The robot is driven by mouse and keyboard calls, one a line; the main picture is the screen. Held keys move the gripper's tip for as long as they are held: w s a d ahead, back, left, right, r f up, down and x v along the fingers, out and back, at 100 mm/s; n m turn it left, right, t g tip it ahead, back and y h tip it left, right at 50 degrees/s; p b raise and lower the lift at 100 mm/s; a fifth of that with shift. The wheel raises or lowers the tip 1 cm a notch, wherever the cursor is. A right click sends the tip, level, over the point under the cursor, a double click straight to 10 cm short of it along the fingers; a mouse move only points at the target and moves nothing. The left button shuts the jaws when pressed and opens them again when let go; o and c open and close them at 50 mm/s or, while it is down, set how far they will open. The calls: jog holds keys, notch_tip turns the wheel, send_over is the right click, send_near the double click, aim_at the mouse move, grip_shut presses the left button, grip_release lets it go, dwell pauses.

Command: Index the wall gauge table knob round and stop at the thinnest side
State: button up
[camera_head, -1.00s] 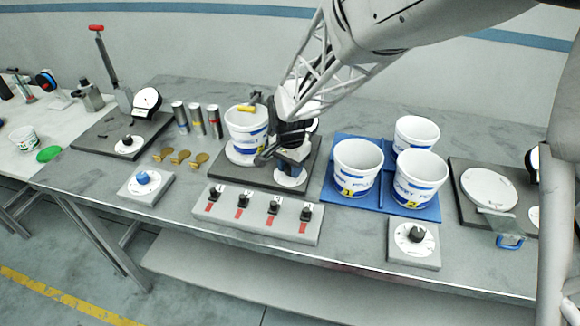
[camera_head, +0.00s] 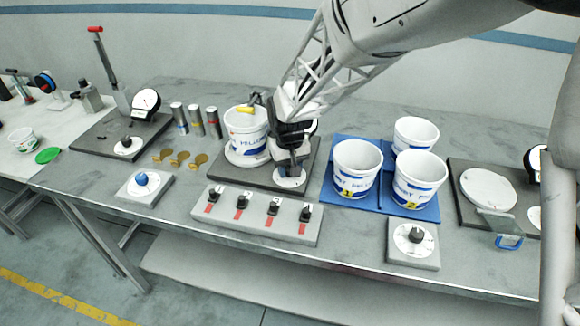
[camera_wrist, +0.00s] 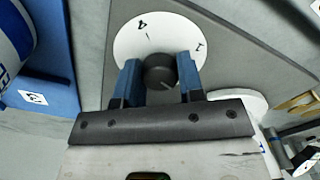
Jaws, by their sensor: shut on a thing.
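My gripper (camera_head: 289,170) points down and is shut on the black knob (camera_wrist: 160,71) of the wall gauge table. The knob sits on a white dial (camera_head: 290,182), where the wrist view shows the figures 4 and 1. A pale mark on the knob points toward the lower right in that view. A white tub (camera_head: 246,133) with blue print stands on the gauge table's round plate, left of my gripper. A yellow-tipped piece (camera_head: 246,110) reaches over its rim. The gauge face is mostly hidden behind my gripper, so its reading cannot be told.
Several white tubs, one of them numbered 2 (camera_head: 417,181), stand on a blue mat (camera_head: 375,203) at right. A grey strip with several black knobs (camera_head: 258,225) lies in front. A blue knob (camera_head: 142,179) and another dial knob (camera_head: 416,235) flank it. Brass pieces (camera_head: 181,156) lie at left.

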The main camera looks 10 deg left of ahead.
jog(key=n, duration=0.7)
jog(key=shift+w, duration=0.1)
jog(key=n, duration=0.6)
jog(key=shift+n, duration=0.3)
jog(key=o, duration=0.9)
jog(key=shift+r, duration=3.95)
